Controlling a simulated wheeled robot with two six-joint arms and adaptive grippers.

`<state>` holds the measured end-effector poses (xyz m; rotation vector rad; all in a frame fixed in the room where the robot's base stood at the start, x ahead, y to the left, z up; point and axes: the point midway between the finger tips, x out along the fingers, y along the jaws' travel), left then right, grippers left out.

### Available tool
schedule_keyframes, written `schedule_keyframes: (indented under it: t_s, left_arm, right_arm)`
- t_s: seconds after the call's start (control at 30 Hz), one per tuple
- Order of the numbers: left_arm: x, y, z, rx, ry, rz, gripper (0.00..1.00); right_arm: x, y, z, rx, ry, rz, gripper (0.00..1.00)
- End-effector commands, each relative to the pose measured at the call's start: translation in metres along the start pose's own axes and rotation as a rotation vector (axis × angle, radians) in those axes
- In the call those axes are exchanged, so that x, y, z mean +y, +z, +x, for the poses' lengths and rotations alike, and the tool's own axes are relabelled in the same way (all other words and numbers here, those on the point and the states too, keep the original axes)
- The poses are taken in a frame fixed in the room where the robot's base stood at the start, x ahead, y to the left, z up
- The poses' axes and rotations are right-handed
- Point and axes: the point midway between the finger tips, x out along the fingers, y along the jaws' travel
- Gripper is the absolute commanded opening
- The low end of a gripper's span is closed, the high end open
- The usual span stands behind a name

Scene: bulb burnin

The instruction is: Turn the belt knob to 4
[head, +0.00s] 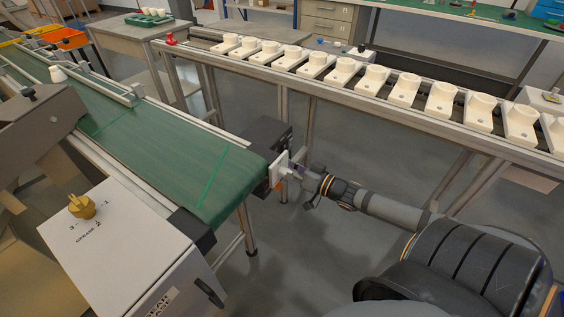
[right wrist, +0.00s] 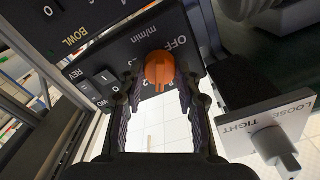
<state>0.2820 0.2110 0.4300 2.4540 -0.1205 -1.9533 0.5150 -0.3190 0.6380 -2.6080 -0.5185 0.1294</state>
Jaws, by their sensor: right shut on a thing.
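The orange belt knob (right wrist: 160,68) sits on a dark panel (right wrist: 130,50) lettered "OFF" and "m/min" in the right wrist view. My right gripper (right wrist: 160,84) is shut on the knob, a fingertip on each side. The knob's pointer and most of the dial numbers are hidden or too small to read, so its setting cannot be told. In the head view my right gripper (head: 297,175) is at the end of the green conveyor belt (head: 165,160), by a white plate (head: 281,165). My left gripper is not in view.
A white plate lettered "LOOSE" and "TIGHT" (right wrist: 265,120) with a grey lever stands right of the knob. Rocker switches (right wrist: 103,84) lie to its left. A rail with white cup-shaped holders (head: 403,89) runs behind. A white box (head: 120,245) with a brass knob (head: 82,207) stands front left.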

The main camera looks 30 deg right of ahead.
Motion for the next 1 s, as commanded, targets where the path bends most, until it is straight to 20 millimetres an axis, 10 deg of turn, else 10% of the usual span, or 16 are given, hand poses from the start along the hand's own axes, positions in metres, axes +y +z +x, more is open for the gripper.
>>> schedule_keyframes:
  t_s: [0.6,1.0]
  left_arm:
    - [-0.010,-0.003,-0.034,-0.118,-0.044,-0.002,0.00]
    - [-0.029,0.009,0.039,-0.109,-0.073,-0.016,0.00]
  right_arm:
    - [-0.001,-0.001,0.000,-0.001,0.002,-0.584,0.02]
    - [-0.001,-0.002,0.000,-0.002,0.003,-0.962,0.02]
